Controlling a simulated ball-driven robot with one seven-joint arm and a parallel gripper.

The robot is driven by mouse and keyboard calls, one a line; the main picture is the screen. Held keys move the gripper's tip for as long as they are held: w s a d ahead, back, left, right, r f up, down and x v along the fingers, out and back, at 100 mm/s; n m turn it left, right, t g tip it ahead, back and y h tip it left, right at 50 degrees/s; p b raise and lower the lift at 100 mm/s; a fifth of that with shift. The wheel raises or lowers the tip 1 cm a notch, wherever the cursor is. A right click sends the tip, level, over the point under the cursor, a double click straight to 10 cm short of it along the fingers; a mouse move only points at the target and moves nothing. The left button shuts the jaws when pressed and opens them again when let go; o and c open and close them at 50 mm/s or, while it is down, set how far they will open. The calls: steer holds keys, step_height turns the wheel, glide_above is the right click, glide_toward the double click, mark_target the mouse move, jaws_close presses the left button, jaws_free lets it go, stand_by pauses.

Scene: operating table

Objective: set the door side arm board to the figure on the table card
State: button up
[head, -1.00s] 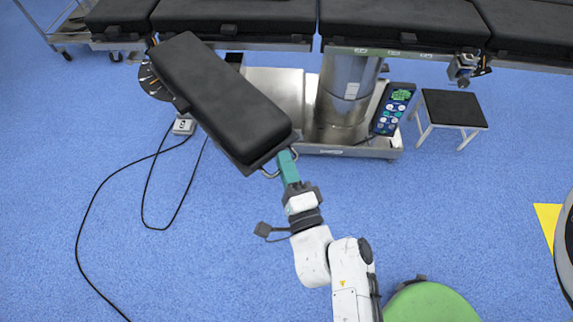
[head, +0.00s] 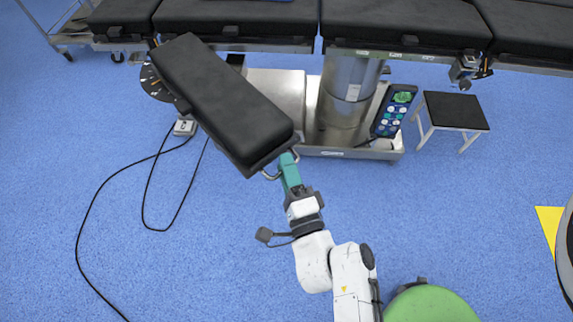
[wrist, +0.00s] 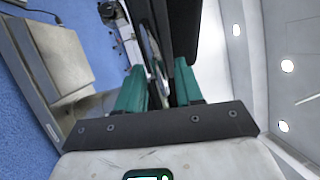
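The arm board (head: 222,100) is a long black pad reaching out from the operating table's left part, slanting down to the right in the head view. A dark dial with marks (head: 153,84) sits under its table end. A metal loop handle (head: 270,174) shows at its free end, and also in the wrist view (wrist: 154,55). My gripper (head: 288,160) is at that end. In the wrist view its teal fingers (wrist: 160,80) stand apart on either side of the handle, with a gap visible. I cannot make out a card with a figure.
The operating table (head: 400,22) spans the back on a steel column and base (head: 345,152). A hand control (head: 394,110) leans on the base. A black-topped step stool (head: 455,110) stands right. A grey box (head: 185,127) and cables lie left. A green round seat (head: 430,304) is near.

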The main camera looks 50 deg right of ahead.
steer(key=b+v, duration=0.1)
steer(key=v, duration=0.9)
steer(key=shift+s, duration=0.15)
steer(key=shift+a+r, duration=0.1)
steer(key=shift+r, duration=0.05)
